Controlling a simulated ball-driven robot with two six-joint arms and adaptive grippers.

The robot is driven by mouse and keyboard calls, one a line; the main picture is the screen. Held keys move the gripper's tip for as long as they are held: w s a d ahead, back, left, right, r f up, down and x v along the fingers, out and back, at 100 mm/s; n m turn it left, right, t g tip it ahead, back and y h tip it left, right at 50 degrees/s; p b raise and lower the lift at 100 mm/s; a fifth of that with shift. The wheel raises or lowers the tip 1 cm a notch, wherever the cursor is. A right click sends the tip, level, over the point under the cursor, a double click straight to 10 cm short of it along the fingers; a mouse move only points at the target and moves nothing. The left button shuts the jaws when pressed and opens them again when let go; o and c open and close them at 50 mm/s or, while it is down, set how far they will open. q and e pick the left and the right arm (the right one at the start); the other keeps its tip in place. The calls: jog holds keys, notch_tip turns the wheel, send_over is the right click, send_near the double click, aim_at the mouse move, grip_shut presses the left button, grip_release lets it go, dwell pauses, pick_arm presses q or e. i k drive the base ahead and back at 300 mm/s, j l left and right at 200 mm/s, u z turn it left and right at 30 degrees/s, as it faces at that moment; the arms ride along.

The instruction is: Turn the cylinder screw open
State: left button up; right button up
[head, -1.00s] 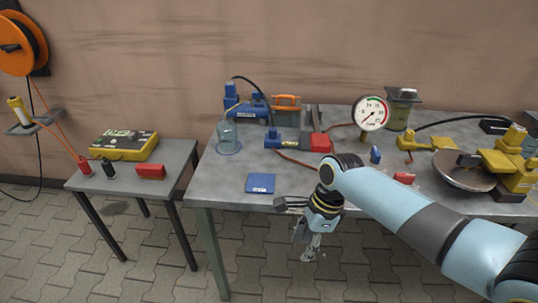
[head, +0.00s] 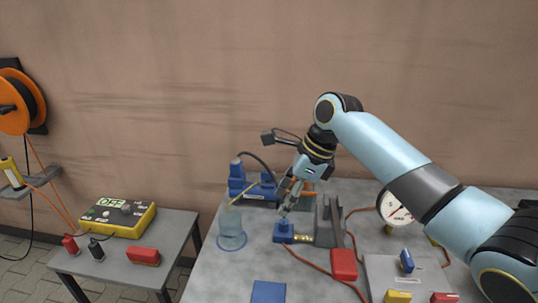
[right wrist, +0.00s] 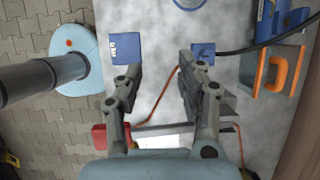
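A small blue block (head: 283,232) with a brass fitting (head: 302,239) on its right side sits on the grey table beside a dark grey bracket (head: 330,222). I cannot tell for certain which part is the cylinder screw. My right gripper (head: 285,211) points down just above the blue block in the head view. In the right wrist view the gripper (right wrist: 160,62) has its two fingers apart with nothing between them. The blue block (right wrist: 203,50) lies just beyond the right-hand fingertip there. Whether they touch is unclear. My left gripper is not in view.
A glass jar (head: 231,238) stands left of the block. A blue pump (head: 249,187) with a black hose is behind. A blue pad (head: 268,291) and a red block (head: 343,264) lie in front. A red hose and a gauge (head: 394,208) are on the right.

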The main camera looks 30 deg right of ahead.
aim_at(265, 175)
jog(key=i+l, duration=0.65)
jog(key=i, duration=0.1)
